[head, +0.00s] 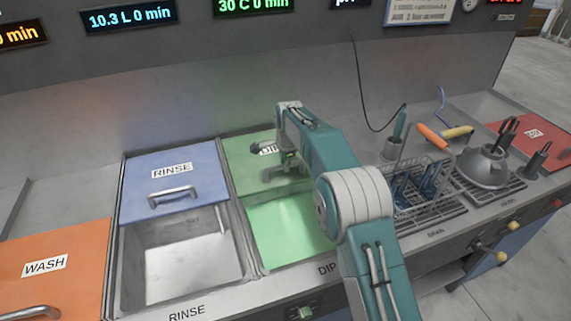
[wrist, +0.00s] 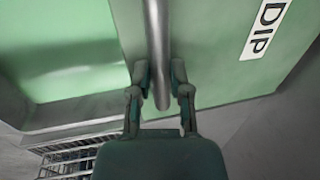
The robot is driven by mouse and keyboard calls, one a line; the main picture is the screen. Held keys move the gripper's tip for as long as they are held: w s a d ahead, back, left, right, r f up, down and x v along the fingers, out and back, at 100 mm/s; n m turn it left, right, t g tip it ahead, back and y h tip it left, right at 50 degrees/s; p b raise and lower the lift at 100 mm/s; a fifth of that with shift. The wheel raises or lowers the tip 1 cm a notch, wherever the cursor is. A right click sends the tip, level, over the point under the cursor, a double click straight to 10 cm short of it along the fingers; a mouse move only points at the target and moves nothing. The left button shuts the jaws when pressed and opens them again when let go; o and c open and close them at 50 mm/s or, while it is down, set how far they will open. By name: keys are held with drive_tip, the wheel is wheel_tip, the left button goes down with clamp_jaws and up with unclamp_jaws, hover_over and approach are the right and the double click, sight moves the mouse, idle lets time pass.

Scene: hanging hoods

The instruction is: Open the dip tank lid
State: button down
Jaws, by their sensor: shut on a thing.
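The green dip tank lid (head: 243,178) with its "DIP" label lies over the back part of the dip tank, beside the blue rinse lid. In front of it the tank (head: 287,238) is uncovered and shows a bright green inside. My gripper (head: 285,168) is at the lid, shut on its metal bar handle. In the wrist view the handle (wrist: 157,30) runs between the two fingers of my gripper (wrist: 159,75), and the green lid (wrist: 215,50) lies behind it. My arm hides part of the tank's right side.
The rinse tank (head: 180,262) stands open at left, its blue lid (head: 165,170) back. An orange wash lid (head: 55,270) is at far left. A wire basket (head: 420,185) and tools stand on the drain at right. A black cable (head: 362,95) hangs behind.

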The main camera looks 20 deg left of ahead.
drive_tip(key=c, duration=0.6)
unclamp_jaws()
drive_tip(key=shift+a, duration=0.2)
drive_tip(key=shift+o, duration=0.2)
drive_tip(key=shift+r, duration=0.1)
wheel_tip(320, 180, up, 11)
drive_tip(key=s+d, duration=0.1)
drive_tip(key=s, duration=0.1)
drive_tip(key=shift+r, duration=0.2)
drive_tip(key=shift+d, duration=0.1)
